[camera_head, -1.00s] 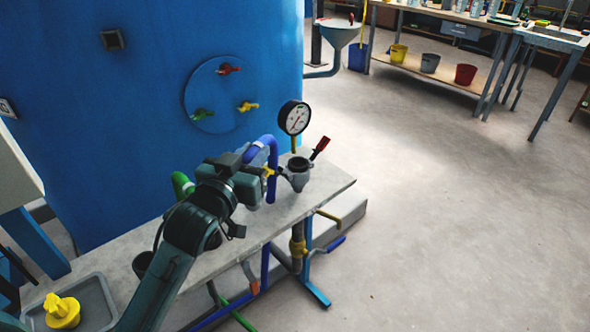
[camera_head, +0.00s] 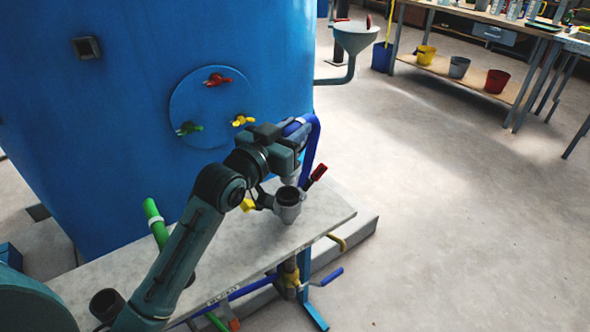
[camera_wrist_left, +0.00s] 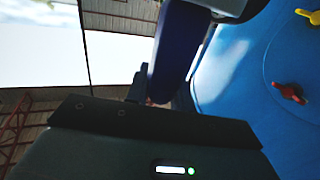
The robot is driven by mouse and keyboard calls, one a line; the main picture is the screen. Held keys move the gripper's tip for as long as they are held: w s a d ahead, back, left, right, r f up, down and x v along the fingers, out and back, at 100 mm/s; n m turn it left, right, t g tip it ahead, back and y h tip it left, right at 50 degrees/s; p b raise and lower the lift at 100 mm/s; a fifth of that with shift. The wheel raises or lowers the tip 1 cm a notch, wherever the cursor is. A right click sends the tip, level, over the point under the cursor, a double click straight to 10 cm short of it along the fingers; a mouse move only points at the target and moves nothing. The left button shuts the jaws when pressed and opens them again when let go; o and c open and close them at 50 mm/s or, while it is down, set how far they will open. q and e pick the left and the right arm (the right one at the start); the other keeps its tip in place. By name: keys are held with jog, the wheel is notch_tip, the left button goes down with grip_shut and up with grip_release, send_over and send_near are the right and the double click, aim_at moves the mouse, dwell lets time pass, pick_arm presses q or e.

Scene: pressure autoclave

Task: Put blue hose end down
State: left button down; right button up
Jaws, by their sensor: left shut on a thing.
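The blue hose (camera_head: 315,135) arches from my left gripper (camera_head: 294,131) and drops behind the grey cup-shaped fitting (camera_head: 288,206) on the bench. My left gripper is shut on the hose near its end, held above the bench and in front of the blue tank. The fingertips and the hose end itself are mostly hidden by the wrist. In the left wrist view the dark blue hose (camera_wrist_left: 178,48) rises beside the gripper body. My right gripper is not in view.
The grey bench (camera_head: 225,262) has free room left of the fitting. A red-handled lever (camera_head: 316,175) sticks up beside the fitting. A green hose (camera_head: 155,222) stands near the blue tank (camera_head: 130,120). A dark cup (camera_head: 106,303) is at lower left. A funnel (camera_head: 356,38) stands behind.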

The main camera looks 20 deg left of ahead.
pick_arm(q)
jog(key=shift+f+b, duration=0.3)
jog(key=shift+f, duration=2.8)
jog(key=shift+f, duration=0.1)
jog(key=shift+f, duration=0.1)
jog(key=c, duration=1.2)
grip_release()
jog(key=shift+f, duration=0.1)
jog(key=shift+r, duration=0.4)
jog(key=v, duration=1.2)
